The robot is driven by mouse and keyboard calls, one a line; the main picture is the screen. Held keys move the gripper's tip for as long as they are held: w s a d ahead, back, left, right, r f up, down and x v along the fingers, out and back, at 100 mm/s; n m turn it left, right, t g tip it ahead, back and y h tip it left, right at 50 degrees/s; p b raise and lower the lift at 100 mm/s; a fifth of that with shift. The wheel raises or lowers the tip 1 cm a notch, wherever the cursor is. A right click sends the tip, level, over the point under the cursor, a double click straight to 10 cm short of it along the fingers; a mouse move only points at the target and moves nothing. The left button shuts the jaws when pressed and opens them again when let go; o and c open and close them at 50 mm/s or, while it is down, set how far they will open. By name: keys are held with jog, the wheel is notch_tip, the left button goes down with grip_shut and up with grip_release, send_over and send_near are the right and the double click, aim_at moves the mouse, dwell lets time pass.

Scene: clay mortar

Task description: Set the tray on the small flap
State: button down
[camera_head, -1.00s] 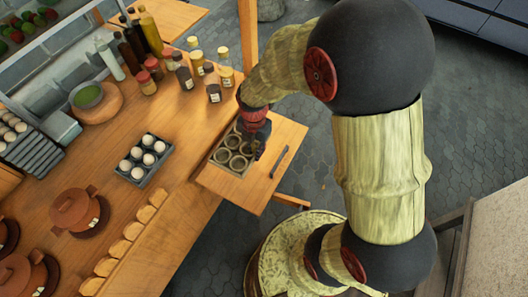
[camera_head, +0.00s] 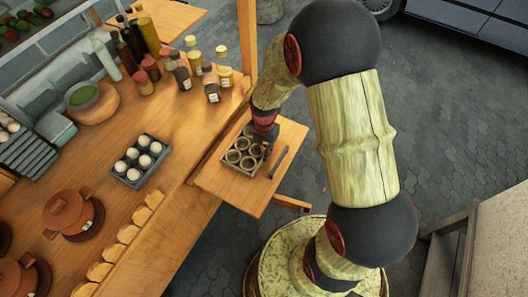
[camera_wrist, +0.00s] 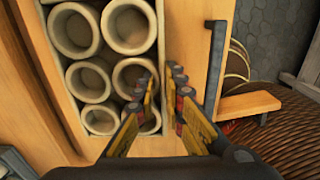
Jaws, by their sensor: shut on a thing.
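The tray (camera_head: 238,172) is a shallow, pale box with several round clay cups standing in it. It is at the left far part of the small wooden flap (camera_head: 247,197), by the counter edge. I cannot tell whether its underside touches the flap. The tray's right wall (camera_wrist: 159,60) and the flap's bare wood (camera_wrist: 190,50) also show in the wrist view. My gripper (camera_wrist: 165,90) is shut on the tray's right wall, one finger on each side. In the head view, my gripper (camera_head: 265,145) partly hides the tray's right side.
A dark bar handle (camera_head: 279,162) lies on the flap, right of the tray. The counter (camera_head: 195,150) to the left carries an egg tray (camera_head: 140,178), several bottles and jars, and lidded clay pots (camera_head: 70,212). The flap's near part is clear.

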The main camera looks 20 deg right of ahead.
jog(key=c, duration=1.9)
grip_release()
jog(key=s+a+r+m+t+p, duration=0.1)
jog(key=s+r+m+p, duration=0.15)
jog(key=r+m, duration=0.75)
jog(key=s+a+r+m+t+p, duration=0.1)
jog(key=s+r+t, duration=0.15)
jog(key=r, duration=1.45)
jog(key=shift+s+a+r+m+t, duration=0.4)
jog(key=shift+s+r+m, duration=1.35)
jog(key=shift+m, duration=0.6)
jog(key=shift+s+a+r+m+t, duration=0.35)
jog(key=shift+s+r+m, duration=1.05)
jog(key=shift+s+m, duration=0.85)
jog(key=shift+s+a+r+m+t, duration=0.35)
jog(key=shift+s+r+m, duration=1.35)
jog(key=shift+m, duration=0.8)
jog(key=shift+f, duration=0.1)
